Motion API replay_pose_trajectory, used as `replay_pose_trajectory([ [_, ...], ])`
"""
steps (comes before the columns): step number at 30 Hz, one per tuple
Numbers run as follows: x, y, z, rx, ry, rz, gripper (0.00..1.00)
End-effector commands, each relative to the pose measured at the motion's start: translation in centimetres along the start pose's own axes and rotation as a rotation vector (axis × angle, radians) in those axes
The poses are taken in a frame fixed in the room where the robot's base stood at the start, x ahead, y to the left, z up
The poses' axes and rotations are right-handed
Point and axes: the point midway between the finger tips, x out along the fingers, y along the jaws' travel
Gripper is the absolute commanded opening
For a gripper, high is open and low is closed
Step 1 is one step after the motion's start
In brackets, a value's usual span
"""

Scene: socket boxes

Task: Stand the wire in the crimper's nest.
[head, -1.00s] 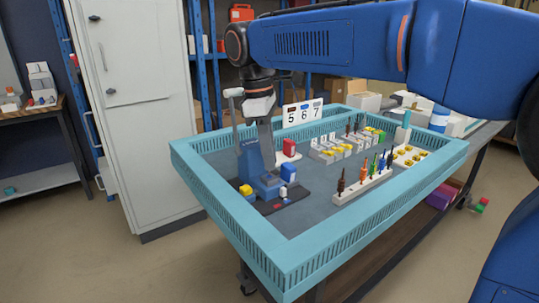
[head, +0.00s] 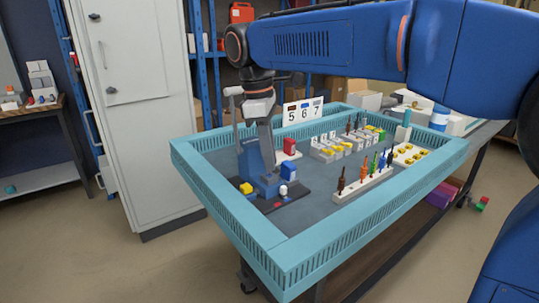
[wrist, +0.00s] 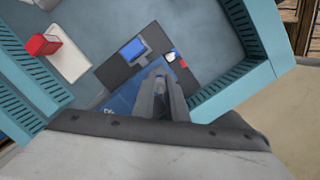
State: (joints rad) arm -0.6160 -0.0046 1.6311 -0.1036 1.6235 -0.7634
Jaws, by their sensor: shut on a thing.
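The blue crimper (head: 250,160) stands on a dark base at the near left of the teal-walled tray (head: 284,250), with a lever at its upper left. My gripper (head: 265,143) is over the crimper and partly covers it. In the wrist view my gripper (wrist: 160,82) points down at the dark base (wrist: 115,72), its fingers close together. It is shut on the wire, which the fingers almost wholly hide; I cannot tell whether its lower end touches the crimper. A blue block (wrist: 134,49) sits on the base near the fingertips.
A pale rack (head: 350,193) of coloured upright pieces stands to the right. Grey blocks and a number sign (head: 304,112) are further back.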

Motion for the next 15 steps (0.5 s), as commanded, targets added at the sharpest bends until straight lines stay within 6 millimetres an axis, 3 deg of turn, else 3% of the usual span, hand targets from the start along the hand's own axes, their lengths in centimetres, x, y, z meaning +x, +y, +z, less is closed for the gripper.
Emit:
replay_pose_trajectory([
  [15, 0.76, -0.01, -0.11, 0.000, 0.000, 0.000, 0.00],
])
